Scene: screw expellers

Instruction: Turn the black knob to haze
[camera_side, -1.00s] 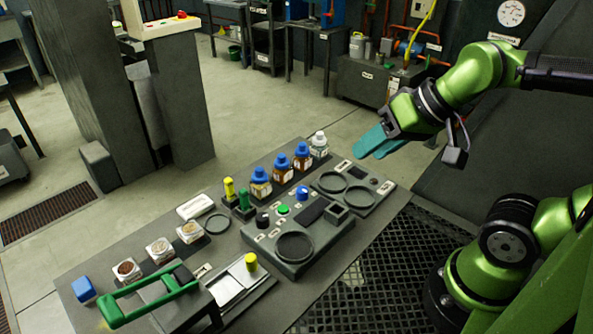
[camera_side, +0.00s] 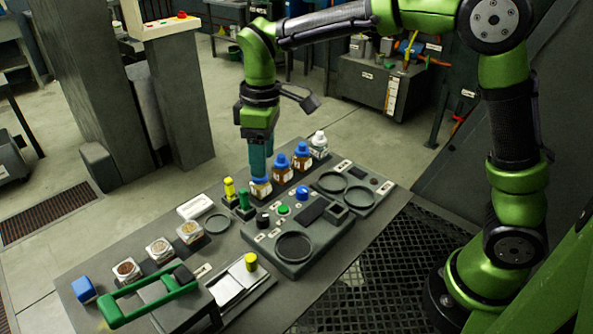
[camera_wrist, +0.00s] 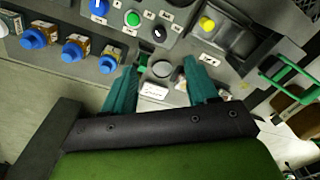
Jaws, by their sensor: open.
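The black knob (camera_side: 262,220) sits on the left end of the dark control panel (camera_side: 318,248), left of a green button (camera_side: 283,209) and a blue knob (camera_side: 302,193). In the wrist view the black knob (camera_wrist: 158,35) shows a pale pointer mark. Small white labels surround it, too small to read. My gripper (camera_side: 258,172) points down, its teal fingers overlapping the leftmost blue-capped bottle in the side view. In the wrist view my gripper (camera_wrist: 165,66) has its fingers apart with nothing held; the knob appears beyond the fingertips.
Blue-capped bottles (camera_side: 281,164) and a white-capped bottle (camera_side: 319,145) stand behind the panel. Yellow (camera_side: 229,188) and green (camera_side: 244,200) upright items stand left of the bottles. A green handle (camera_side: 148,297) rises at the front left. A round dish (camera_side: 218,223) lies left of the panel.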

